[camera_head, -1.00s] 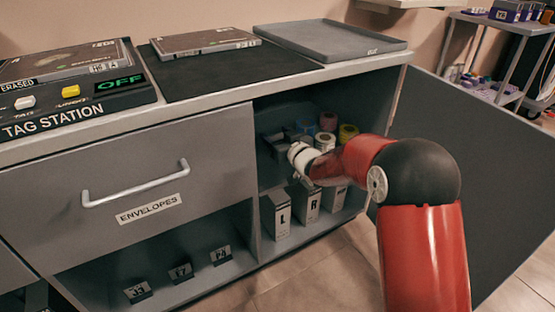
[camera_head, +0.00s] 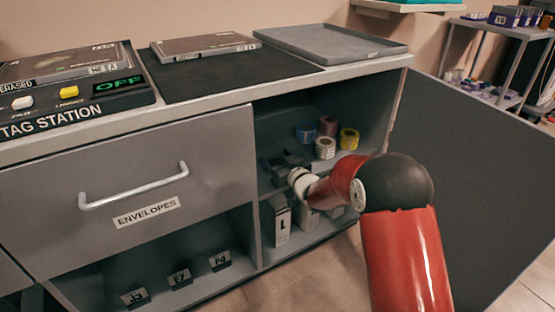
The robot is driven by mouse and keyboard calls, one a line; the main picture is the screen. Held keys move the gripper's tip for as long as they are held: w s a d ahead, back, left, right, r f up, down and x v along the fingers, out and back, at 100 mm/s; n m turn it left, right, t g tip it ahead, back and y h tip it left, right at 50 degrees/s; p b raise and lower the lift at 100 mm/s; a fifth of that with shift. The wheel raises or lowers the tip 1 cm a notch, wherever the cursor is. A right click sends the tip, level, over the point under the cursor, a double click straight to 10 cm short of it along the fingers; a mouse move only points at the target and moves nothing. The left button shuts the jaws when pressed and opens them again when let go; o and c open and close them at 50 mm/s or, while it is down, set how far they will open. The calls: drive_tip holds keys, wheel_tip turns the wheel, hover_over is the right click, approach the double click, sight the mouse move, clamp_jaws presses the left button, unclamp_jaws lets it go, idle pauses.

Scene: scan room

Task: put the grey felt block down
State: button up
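My gripper (camera_head: 281,166) is dark and small in the view, inside the open cabinet (camera_head: 259,190) at the height of its middle shelf. It points left and away from me, in front of the rolls. I cannot make out a grey felt block apart from the dark gripper and the shadowed cabinet interior. Whether the fingers are open or shut on something does not show.
Several tape rolls (camera_head: 325,147) stand on the shelf just right of my gripper. White boxes, one marked L (camera_head: 282,222), stand below. The open cabinet door (camera_head: 470,170) is at the right. A grey tray (camera_head: 330,42) lies on the counter.

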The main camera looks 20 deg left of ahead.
drive_tip(key=shift+o, duration=0.8)
drive_tip(key=shift+s+d+r, duration=0.1)
drive_tip(key=shift+d, duration=0.1)
drive_tip(key=v, duration=1.1)
drive_tip(key=shift+s+d+p, duration=0.2)
drive_tip(key=shift+d+p, duration=0.05)
drive_tip(key=shift+p, duration=0.1)
